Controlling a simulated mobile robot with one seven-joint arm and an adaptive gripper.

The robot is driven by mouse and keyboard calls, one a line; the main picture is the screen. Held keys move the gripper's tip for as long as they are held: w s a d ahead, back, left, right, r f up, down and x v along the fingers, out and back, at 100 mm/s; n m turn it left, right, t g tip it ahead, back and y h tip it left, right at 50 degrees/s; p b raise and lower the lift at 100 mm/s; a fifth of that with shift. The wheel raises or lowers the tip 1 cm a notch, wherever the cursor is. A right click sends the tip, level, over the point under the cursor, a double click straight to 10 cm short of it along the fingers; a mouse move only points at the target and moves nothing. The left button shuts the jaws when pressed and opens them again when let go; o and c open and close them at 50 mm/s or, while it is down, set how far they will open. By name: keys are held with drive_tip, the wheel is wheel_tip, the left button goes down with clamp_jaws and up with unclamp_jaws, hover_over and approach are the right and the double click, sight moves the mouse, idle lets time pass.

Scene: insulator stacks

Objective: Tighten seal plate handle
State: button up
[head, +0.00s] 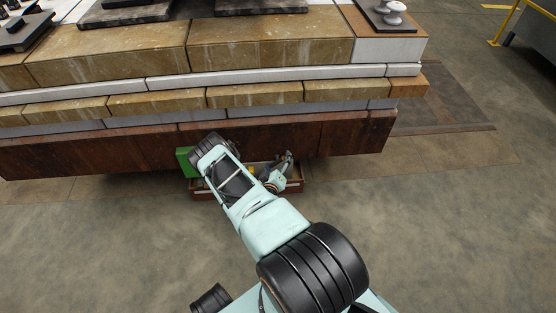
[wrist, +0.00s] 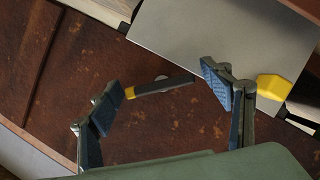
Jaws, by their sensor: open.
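The seal plate handle (wrist: 165,86), a dark bar with a yellow end, shows in the middle of the wrist view. In the head view my arm reaches to the stack's lower front, and the handle cannot be made out there.
A yellow piece (wrist: 274,87) lies right of the right finger. A rusty brown surface (wrist: 160,125) lies behind the handle. In the head view, a reddish-brown tray (head: 293,187) and a green box (head: 186,158) are beside my arm, below the layered stack (head: 110,55).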

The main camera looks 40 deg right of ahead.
drive_tip(key=c, duration=1.2)
drive_tip(key=shift+o, duration=0.2)
drive_tip(key=shift+w+r, duration=0.1)
drive_tip(key=shift+r, duration=0.05)
drive_tip(key=m+y+p, duration=0.1)
drive_tip(key=m, duration=0.1)
drive_tip(key=shift+d+m+t+p, duration=0.1)
drive_tip(key=shift+m+t+p, duration=0.2)
drive_tip(key=shift+m+p, duration=0.1)
drive_tip(key=shift+m+t+y+p, duration=0.4)
drive_tip(key=shift+m+t+y, duration=0.1)
drive_tip(key=shift+m+y, duration=0.8)
